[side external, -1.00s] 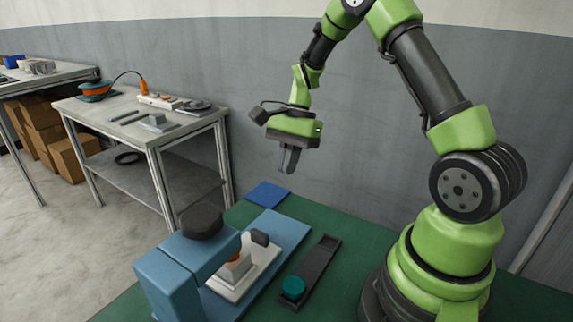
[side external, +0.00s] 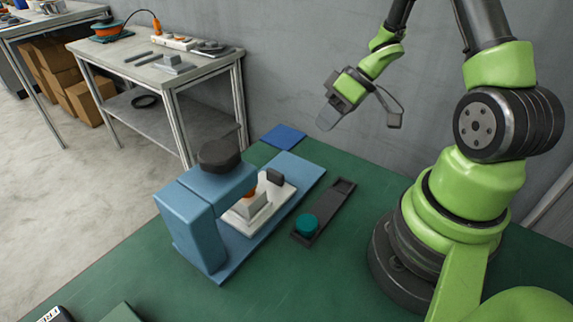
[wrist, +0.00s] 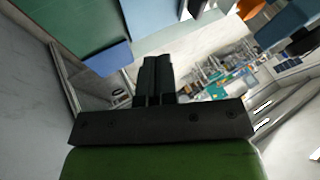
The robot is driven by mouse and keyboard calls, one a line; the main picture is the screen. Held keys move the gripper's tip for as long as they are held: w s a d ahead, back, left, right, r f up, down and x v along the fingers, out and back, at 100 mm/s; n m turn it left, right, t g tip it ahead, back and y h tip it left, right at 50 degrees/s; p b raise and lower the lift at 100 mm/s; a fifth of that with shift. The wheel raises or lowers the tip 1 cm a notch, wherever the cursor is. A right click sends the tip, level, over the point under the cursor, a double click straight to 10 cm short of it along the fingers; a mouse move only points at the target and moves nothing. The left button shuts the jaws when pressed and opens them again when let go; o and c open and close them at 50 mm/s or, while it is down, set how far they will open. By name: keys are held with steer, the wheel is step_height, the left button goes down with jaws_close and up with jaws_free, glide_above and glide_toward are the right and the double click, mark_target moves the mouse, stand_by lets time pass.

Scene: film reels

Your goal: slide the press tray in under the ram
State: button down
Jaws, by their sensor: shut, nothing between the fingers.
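The blue press (side external: 193,222) stands on the green table, with a dark round knob (side external: 220,155) on top of its head. The white press tray (side external: 277,203) lies on the press's blue base. It carries a grey block (side external: 250,207) with an orange piece, and a dark upright tab (side external: 274,177) at its far end. The block is at the edge of the press head; the head hides part of the tray, so how far under the ram it sits I cannot tell. My gripper (side external: 328,118) is shut and empty, in the air above and right of the tray, fingers tilted down-left. The wrist view shows its fingers (wrist: 156,78) together.
A dark narrow holder (side external: 335,200) with a teal round piece (side external: 307,225) lies right of the press. A blue mat (side external: 284,135) lies behind it. A side table (side external: 200,62) with tools stands at the back left. The green table's front is mostly clear.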

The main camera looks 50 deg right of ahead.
mark_target(272, 190)
steer(key=x, duration=1)
steer(key=shift+s+a+f, duration=0.1)
steer(key=shift+a+f, duration=0.05)
steer(key=shift+a, duration=1.35)
steer(key=shift+a+r, duration=0.25)
steer(key=shift+a, duration=0.35)
steer(key=shift+a, duration=0.1)
steer(key=shift+a, duration=2.4)
steer(key=shift+s, duration=0.1)
